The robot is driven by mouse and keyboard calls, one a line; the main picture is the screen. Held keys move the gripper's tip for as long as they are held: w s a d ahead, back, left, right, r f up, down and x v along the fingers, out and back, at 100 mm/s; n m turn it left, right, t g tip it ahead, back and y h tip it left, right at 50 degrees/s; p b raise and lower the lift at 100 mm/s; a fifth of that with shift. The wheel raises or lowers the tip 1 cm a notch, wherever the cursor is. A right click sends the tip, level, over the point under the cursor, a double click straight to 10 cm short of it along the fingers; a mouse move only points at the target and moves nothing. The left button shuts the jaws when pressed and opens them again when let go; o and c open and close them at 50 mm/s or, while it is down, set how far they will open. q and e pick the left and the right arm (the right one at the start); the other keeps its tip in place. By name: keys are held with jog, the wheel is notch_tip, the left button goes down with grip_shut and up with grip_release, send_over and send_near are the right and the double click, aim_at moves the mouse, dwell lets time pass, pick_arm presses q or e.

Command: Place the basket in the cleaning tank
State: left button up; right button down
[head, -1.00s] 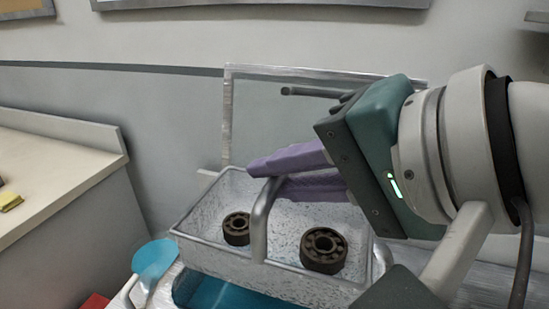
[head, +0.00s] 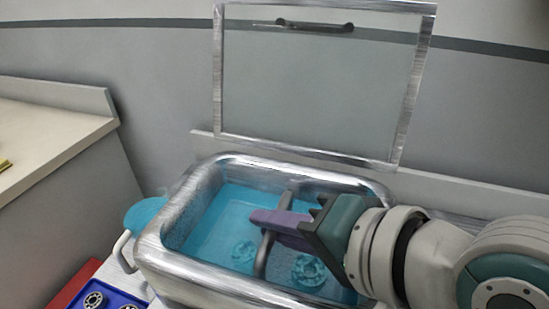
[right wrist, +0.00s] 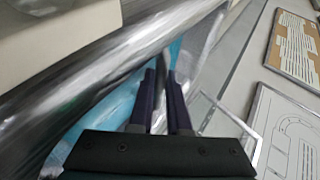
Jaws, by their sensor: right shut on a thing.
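The cleaning tank (head: 160,257) is a metal basin of blue liquid, its clear framed lid (head: 310,85) standing open behind it. The basket is down inside the tank, its mesh body under the liquid and hard to make out. Its grey handle (head: 263,254) rises above the liquid. Two bearing rings, the left one (head: 244,251) and the right one (head: 309,270), show through the blue liquid. My right gripper (head: 262,219) is shut on the basket handle, with purple fingers; the right wrist view shows the fingers (right wrist: 163,92) blurred. My left gripper is not in view.
A blue tray (head: 112,283) with bearings sits at the lower left, beside a red object (head: 72,285). A light blue round thing (head: 143,213) is at the tank's left side. A pale counter (head: 45,145) stands at the left.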

jog(key=c, duration=1.3)
grip_release()
jog(key=o, duration=0.4)
jog(key=shift+o, duration=0.2)
jog(key=shift+s+d+r, duration=0.1)
jog(key=shift+d+r, duration=0.05)
jog(key=shift+r, duration=0.05)
jog(key=p+v, duration=0.2)
jog(key=v, duration=0.9)
jog(key=shift+s+d, duration=0.2)
jog(key=shift+r, duration=0.15)
